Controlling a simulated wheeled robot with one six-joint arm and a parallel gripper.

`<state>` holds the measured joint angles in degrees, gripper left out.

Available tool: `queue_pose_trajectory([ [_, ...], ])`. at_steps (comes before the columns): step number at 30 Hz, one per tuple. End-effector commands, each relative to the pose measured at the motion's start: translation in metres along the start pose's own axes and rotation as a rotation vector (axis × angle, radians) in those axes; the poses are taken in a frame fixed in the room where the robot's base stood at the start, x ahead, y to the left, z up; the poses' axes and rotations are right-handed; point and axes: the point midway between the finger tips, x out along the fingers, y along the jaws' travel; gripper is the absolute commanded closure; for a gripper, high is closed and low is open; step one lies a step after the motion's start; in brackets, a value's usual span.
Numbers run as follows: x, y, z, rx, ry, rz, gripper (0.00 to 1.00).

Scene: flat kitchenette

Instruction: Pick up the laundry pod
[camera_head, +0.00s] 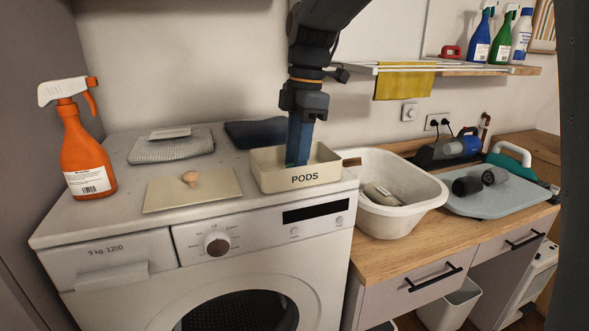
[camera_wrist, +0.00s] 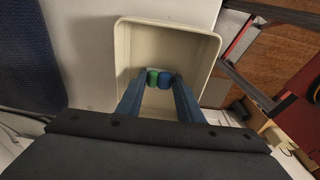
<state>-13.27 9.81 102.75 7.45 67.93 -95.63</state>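The laundry pod (camera_wrist: 158,79), part green and part blue, shows in the wrist view inside the cream box marked PODS (camera_head: 317,178). The box stands on the right end of the washing machine top and also shows in the wrist view (camera_wrist: 205,60). My gripper (camera_head: 299,160) points down into the box, its blue fingers reaching below the rim. In the wrist view my fingers (camera_wrist: 160,80) are apart, one on each side of the pod. The gaps are too small to tell whether they press on it. The head view hides the pod behind the box wall.
On the washing machine are an orange spray bottle (camera_head: 84,150), a beige board with a knob (camera_head: 190,192), a folded grey cloth (camera_head: 172,148) and a dark cloth (camera_head: 257,132). A white basin (camera_head: 420,190) stands close right of the box. A shelf (camera_head: 490,70) is above right.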

Motion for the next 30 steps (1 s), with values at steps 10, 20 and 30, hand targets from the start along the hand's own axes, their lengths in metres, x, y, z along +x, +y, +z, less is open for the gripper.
queue_pose_trajectory([
  [10, -0.001, 0.000, 0.000, 0.000, 0.000, 0.000, 0.78],
  [20, -0.040, 0.002, -0.005, -0.001, 0.000, 0.005, 0.78],
  [30, -0.093, 0.001, -0.011, 0.000, 0.000, 0.002, 0.78],
])
